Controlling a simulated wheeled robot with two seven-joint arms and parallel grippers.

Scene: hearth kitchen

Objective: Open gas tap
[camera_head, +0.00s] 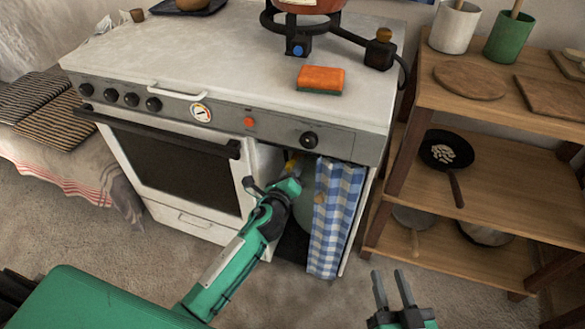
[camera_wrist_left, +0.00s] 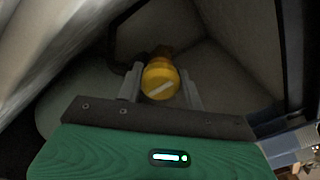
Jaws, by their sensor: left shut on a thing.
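The gas tap is a round yellow knob (camera_wrist_left: 160,80) with a pale diagonal bar across its face, in the middle of the left wrist view. My left gripper (camera_wrist_left: 161,88) has one finger on each side of it and is shut on it. In the head view the left gripper (camera_head: 292,168) reaches into the open compartment at the stove's right, beside a blue checked curtain. A little of the yellow tap (camera_head: 289,168) shows there. A pale rounded gas bottle (camera_head: 304,205) stands partly hidden behind the arm and curtain. My right gripper (camera_head: 395,290) is open and empty, low in front of the shelf.
The white stove (camera_head: 220,50) has a front row of knobs and a closed oven door (camera_head: 175,160). The checked curtain (camera_head: 336,215) hangs close to the right of my left gripper. A wooden shelf (camera_head: 480,190) with boards and pans stands at the right.

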